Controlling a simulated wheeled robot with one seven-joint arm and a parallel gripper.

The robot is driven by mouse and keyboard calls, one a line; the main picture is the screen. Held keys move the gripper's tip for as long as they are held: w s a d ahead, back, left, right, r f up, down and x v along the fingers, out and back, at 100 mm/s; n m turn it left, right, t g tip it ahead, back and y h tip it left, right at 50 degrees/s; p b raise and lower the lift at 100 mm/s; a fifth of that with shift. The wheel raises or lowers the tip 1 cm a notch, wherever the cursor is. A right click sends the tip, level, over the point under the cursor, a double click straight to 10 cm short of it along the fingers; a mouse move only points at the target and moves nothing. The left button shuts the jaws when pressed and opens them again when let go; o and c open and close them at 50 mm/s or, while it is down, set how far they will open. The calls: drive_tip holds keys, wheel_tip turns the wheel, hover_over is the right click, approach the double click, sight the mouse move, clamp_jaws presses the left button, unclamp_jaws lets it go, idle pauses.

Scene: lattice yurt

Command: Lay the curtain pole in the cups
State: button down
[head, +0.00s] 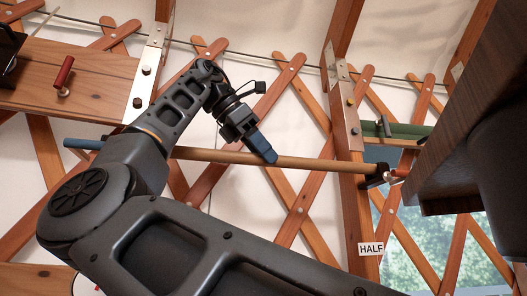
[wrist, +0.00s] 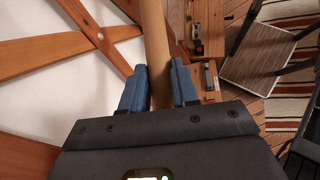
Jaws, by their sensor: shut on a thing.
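The curtain pole (head: 310,163) is a long tan wooden rod with a blue left end (head: 82,144). It runs almost level across the lattice wall, dipping slightly to the right, and passes behind my arm. My gripper (head: 268,155) is shut on the pole right of its middle. In the wrist view the pole (wrist: 155,40) stands between the blue fingers (wrist: 160,88). A black cup (head: 374,178) sits on the right post, close to the pole's right end; I cannot tell whether the pole rests in it. No left cup shows; my arm covers part of that side.
A wooden post (head: 350,130) bears a "HALF" sign (head: 371,249). A dark wooden cabinet (head: 450,120) juts in at right, near the pole's right end. A wooden shelf (head: 80,85) with a red-handled peg (head: 63,73) is at upper left. Lattice slats (head: 280,85) back the pole.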

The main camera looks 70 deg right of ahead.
drive_tip(key=shift+f, duration=0.25)
drive_tip(key=c, duration=0.8)
unclamp_jaws()
drive_tip(key=shift+p+v, duration=0.45)
drive_tip(key=shift+v, duration=3.45)
